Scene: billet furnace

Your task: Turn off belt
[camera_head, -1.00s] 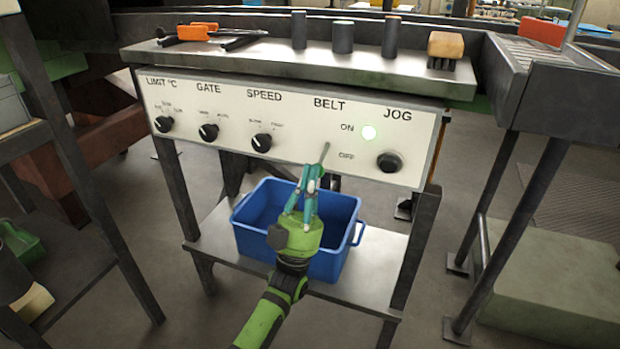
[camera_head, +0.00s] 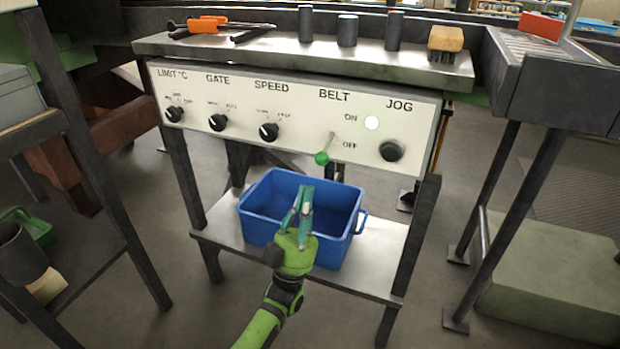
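The white control panel (camera_head: 215,140) carries the BELT lever (camera_head: 322,158), a thin stem with a green knob. The lever hangs down and slightly left, its knob near the height of the OFF mark. My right gripper is not in view.
The blue bin (camera_head: 255,226) stands on the lower shelf (camera_head: 375,262) under the panel. Three dark knobs sit left of the lever, and the JOG button (camera_head: 391,151) sits right. Cylinders, a brush (camera_head: 446,39) and orange-handled tongs (camera_head: 205,24) lie on the top shelf.

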